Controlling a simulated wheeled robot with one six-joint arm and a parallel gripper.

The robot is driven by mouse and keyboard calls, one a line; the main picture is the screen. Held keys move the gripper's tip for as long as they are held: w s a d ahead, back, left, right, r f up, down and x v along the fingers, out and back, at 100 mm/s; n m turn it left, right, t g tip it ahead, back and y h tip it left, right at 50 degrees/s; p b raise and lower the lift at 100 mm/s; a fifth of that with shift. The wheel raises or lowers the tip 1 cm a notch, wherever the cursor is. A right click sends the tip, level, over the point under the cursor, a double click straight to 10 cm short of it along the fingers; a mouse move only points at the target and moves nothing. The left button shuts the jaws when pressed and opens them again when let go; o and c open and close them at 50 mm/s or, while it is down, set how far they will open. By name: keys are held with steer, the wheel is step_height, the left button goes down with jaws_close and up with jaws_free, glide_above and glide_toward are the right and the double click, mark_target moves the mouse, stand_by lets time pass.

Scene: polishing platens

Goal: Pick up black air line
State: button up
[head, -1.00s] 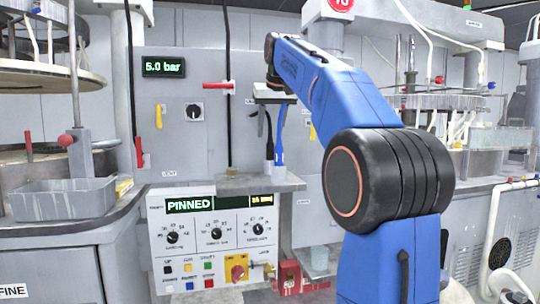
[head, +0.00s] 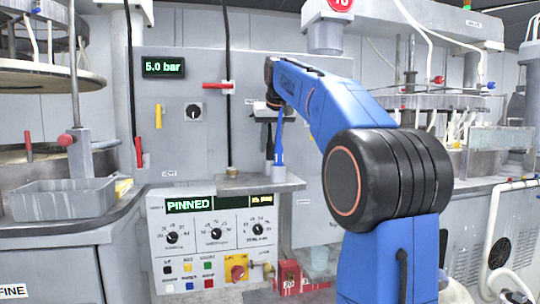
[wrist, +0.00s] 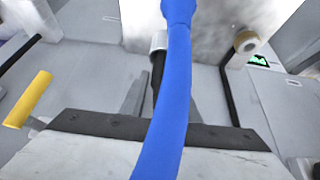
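In the wrist view a black line (wrist: 157,68) rises from a pale grey collar at the edge of a metal shelf, partly hidden by a blue line (wrist: 168,115) crossing in front. My gripper (head: 268,120) is above the shelf in the head view, its fingertips small and dark there. In the wrist view one grey finger (wrist: 134,94) stands left of the black line with a gap; the other is mostly behind the blue line. The gripper looks open, and the black line is not visibly clamped. The blue line also shows upright in the head view (head: 279,148).
The shelf (head: 240,184) juts out above a control panel (head: 214,240). Another black hose (head: 228,60) hangs left of my gripper, down to a brass fitting (head: 232,172). Red (head: 216,86) and yellow (head: 158,117) handles stick out of the wall. A grey tray (head: 63,200) stands left.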

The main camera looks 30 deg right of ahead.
jaws_close()
